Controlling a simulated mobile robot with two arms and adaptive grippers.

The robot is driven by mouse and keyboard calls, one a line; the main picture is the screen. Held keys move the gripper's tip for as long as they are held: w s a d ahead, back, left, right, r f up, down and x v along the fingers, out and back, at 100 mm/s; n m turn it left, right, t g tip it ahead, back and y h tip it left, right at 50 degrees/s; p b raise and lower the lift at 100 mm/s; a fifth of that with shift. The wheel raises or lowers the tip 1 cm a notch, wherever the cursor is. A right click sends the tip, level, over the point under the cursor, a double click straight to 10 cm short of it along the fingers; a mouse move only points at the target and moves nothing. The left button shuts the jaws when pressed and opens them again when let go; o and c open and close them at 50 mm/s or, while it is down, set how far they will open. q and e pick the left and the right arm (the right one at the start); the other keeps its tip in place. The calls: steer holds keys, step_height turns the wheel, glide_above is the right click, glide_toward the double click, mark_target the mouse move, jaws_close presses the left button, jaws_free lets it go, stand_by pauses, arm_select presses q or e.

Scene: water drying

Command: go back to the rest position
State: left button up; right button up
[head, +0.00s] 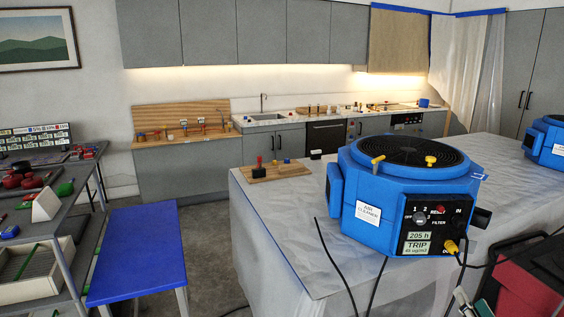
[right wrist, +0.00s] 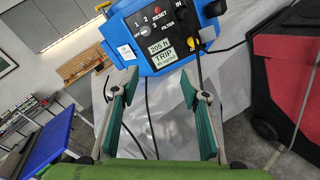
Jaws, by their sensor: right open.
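My right gripper (head: 470,303) shows at the bottom right edge of the head view, in front of the blue air cleaner (head: 385,215). In the right wrist view the same gripper (right wrist: 157,88) is open, its two green-padded fingers apart with nothing held between them. The air cleaner's control panel (right wrist: 165,40), with a label reading "205 h TRIP", is just beyond the fingertips. A black cable (right wrist: 148,115) runs in the gap between the fingers, farther off. My left gripper is in neither view.
The air cleaner stands on a covered table (head: 270,215). A red and black bin (head: 525,285) is at the lower right. A blue bench (head: 145,250) and a grey shelf rack (head: 75,215) stand at the left. Grey floor (head: 210,240) is open between bench and table.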

steer(key=s+a+f+m+g+h, duration=0.1)
steer(key=s+a+f+m+g, duration=0.25)
steer(key=s+f+m, duration=0.45)
steer(key=s+a+f+m+g+h, duration=0.1)
steer(key=s+a+f+m+g, duration=0.1)
steer(key=s+f+m+g, duration=0.55)
steer(key=s+a+f+m+g+y, duration=0.1)
steer(key=s+a+f+m+y, duration=0.15)
steer(key=s+a+m, duration=0.45)
steer(key=s+a+f+m+g+y, duration=0.25)
steer(key=s+a+m, duration=0.2)
steer(key=a, duration=0.45)
step_height(320, 180, down, 28)
steer(key=s+n+b, duration=0.1)
steer(key=s+b, duration=0.1)
steer(key=b, duration=0.1)
arm_select(q)
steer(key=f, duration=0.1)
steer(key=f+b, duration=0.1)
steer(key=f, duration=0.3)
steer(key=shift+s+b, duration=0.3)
steer(key=shift+b, duration=0.1)
arm_select(e)
steer(key=s+d+f+g, duration=0.2)
steer(key=s+f, duration=1.5)
steer(key=f, duration=0.2)
steer(key=shift+s+d+f, duration=0.15)
steer(key=shift+s+d, duration=0.1)
steer(key=shift+d, duration=0.1)
